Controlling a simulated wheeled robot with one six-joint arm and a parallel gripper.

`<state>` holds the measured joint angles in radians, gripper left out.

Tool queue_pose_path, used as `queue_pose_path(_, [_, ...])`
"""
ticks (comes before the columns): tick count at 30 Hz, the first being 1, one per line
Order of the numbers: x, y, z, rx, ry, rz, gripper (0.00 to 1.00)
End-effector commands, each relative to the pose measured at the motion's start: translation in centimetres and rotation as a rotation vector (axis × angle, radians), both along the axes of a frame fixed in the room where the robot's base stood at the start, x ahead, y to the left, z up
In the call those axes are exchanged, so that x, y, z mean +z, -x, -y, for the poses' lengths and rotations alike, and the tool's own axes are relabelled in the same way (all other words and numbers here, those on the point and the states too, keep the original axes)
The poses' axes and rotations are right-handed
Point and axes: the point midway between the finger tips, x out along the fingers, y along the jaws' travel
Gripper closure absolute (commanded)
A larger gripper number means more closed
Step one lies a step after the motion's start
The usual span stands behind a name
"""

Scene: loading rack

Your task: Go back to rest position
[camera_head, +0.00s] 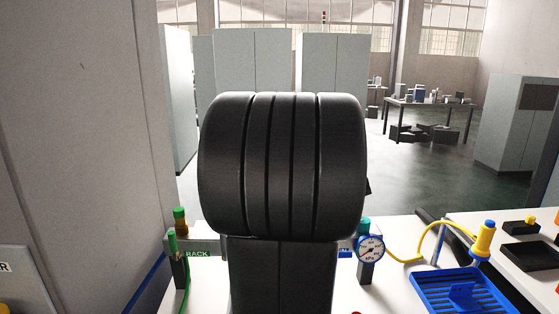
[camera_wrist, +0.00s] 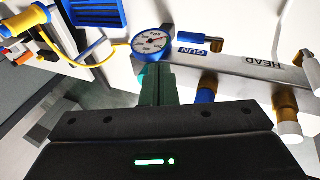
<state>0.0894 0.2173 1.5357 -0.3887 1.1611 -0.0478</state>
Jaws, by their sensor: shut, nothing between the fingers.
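My gripper (camera_wrist: 157,82) shows in the wrist view with its two dark fingers shut together and nothing between them. A round white-faced pressure gauge with a blue rim (camera_wrist: 152,41) lies just beyond the fingertips; I cannot tell whether they touch. It also shows in the head view (camera_head: 370,248), at the right end of the rack. The grey rack bar (camera_wrist: 240,72) carries the labels "GUN" and "HEAD" in the wrist view. In the head view my own black arm covers the middle of the rack and hides my gripper.
A blue slatted tray (camera_head: 465,291) and a yellow-and-blue tool (camera_head: 484,240) with a yellow hose stand right of the gauge. Black trays (camera_head: 527,254) lie further right. A green-topped fitting (camera_head: 172,242) stands at the left. A grey panel (camera_head: 85,130) rises close on the left.

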Motion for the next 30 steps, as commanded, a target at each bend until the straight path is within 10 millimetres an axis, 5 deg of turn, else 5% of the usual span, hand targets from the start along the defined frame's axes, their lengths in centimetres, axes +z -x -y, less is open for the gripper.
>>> queue_pose_path(12, [-8.6, -1.5, -0.1, 0.001, 0.0, -0.003, 1.0])
queue_pose_path(19, [-11.8, -1.7, -0.3, 0.001, 0.001, 0.002, 1.0])
queue_pose_path(23, [-9.3, -1.7, -1.8, 0.004, 0.0, 0.003, 1.0])
queue_pose_path(30, [-9.8, -1.6, -2.9, 0.004, 0.122, 0.006, 1.0])
